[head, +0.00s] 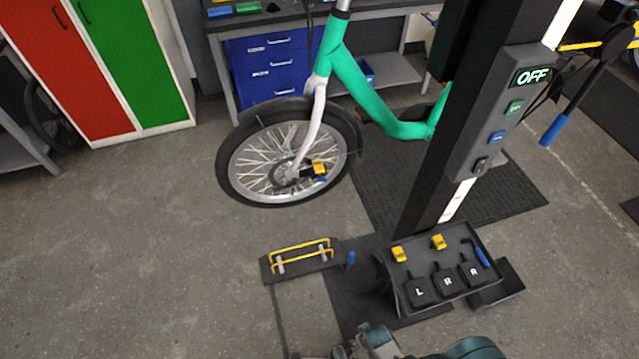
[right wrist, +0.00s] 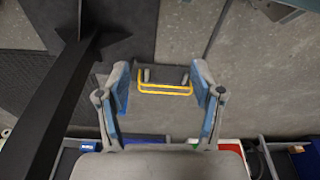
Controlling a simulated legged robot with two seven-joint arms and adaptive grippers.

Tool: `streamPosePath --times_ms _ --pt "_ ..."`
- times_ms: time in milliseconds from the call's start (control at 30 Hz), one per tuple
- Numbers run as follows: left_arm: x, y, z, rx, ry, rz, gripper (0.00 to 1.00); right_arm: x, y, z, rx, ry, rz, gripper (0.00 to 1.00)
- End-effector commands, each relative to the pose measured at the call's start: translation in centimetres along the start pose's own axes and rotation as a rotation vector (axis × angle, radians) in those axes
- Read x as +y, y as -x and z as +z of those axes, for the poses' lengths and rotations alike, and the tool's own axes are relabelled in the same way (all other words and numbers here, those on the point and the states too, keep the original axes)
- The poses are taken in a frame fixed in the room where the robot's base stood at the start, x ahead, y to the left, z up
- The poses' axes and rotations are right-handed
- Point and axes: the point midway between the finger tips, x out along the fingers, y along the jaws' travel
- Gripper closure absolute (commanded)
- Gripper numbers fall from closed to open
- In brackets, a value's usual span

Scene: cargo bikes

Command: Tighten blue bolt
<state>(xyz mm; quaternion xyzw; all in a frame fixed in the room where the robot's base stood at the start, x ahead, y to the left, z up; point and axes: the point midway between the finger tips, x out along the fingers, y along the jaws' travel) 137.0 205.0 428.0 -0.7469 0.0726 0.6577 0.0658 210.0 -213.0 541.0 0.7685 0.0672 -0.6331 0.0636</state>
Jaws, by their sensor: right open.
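In the head view a small blue piece (head: 320,180) sits beside a yellow and black block (head: 318,168) at the front wheel's hub. It may be the blue bolt, but it is too small to tell. Another small blue piece (head: 350,260) stands at the right end of a dark plate with yellow bars (head: 300,256) on the floor. My right gripper (right wrist: 160,75) is open and empty in the right wrist view, with the yellow bars (right wrist: 165,92) showing between its fingers. Part of my arm shows at the head view's bottom edge. I do not see my left gripper.
The green bike frame (head: 365,95) and wheel (head: 290,150) stand behind the black post with an OFF panel (head: 532,77). A tray (head: 410,300) marked L, R, R holds yellow pieces and a blue one. Floor at left is clear.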

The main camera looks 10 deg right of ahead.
Motion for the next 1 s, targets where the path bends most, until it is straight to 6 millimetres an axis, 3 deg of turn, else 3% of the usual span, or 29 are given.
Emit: streamPosePath --times_ms 267,433,600,767,867,1000 --pt "-1.5 0.4 -0.8 0.003 -0.003 -0.019 0.39 0.8 6.9 -3.9 0.057 0.032 0.026 0.33" --pt "-2.4 0.7 -1.4 0.006 -0.002 -0.031 0.39 2.8 12.4 -7.4 0.154 0.165 0.12 0.33" --pt "-1.9 1.2 -2.2 0.014 0.001 -0.024 0.39 6.6 17.2 -13.8 0.316 0.53 0.406 0.33" --pt "-1.1 1.4 -2.2 0.011 0.002 -0.014 0.39 8.6 20.6 -19.9 0.398 0.938 0.746 0.33" --pt "-0.7 1.4 -1.9 0.007 0.002 -0.008 0.39 8.8 22.8 -23.8 0.404 1.242 1.008 0.33" --pt "-0.5 1.4 -1.8 0.005 0.003 -0.007 0.39 7.0 25.4 -28.7 0.334 1.689 1.404 0.33"
